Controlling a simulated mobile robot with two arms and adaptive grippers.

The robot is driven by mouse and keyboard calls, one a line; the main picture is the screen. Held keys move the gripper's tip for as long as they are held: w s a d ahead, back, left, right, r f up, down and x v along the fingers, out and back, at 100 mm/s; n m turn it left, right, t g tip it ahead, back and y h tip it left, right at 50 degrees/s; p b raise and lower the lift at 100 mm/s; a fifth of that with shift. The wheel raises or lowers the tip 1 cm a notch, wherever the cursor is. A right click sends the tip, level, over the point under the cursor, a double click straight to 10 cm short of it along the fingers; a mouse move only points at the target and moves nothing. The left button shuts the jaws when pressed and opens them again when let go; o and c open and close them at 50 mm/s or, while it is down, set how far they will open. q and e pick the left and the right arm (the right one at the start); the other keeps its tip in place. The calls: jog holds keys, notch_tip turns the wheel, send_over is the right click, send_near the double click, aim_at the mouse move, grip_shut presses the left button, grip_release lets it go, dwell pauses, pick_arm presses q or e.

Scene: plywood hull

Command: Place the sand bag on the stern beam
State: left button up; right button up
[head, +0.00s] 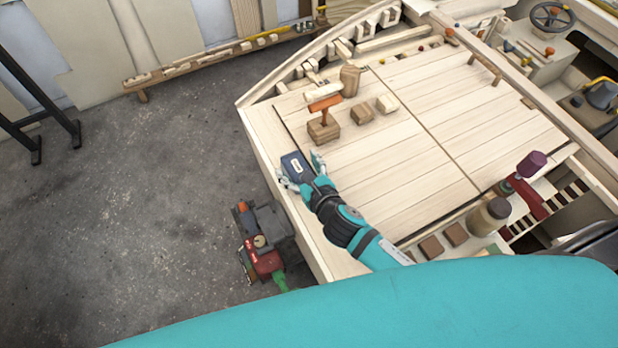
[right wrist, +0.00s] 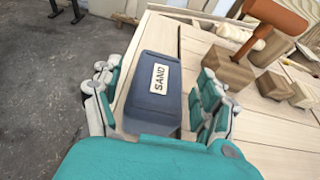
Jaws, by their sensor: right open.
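The sand bag (head: 297,167) is a dark blue block with a white label; in the right wrist view the bag (right wrist: 157,95) reads SAND. It lies on the stern beam (head: 262,143), the pale wooden strip along the left edge of the deck; the beam also shows in the right wrist view (right wrist: 153,32). My right gripper (head: 302,171) is open, its teal and white fingers on either side of the bag; it also shows in the right wrist view (right wrist: 155,92). A gap shows between the bag and the right-hand fingers. The bag's underside is hidden. My left gripper is not in view.
An orange-headed mallet stands in a wooden block (head: 324,130) beyond the bag, beside more blocks (head: 362,113). The plank deck (head: 410,140) is mostly clear. A red and grey machine (head: 264,240) stands on the floor beside the hull. Jars and tools sit at the right.

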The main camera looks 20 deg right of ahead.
jog(key=v, duration=1.1)
jog(key=shift+r+b, duration=0.1)
jog(key=shift+b, duration=0.25)
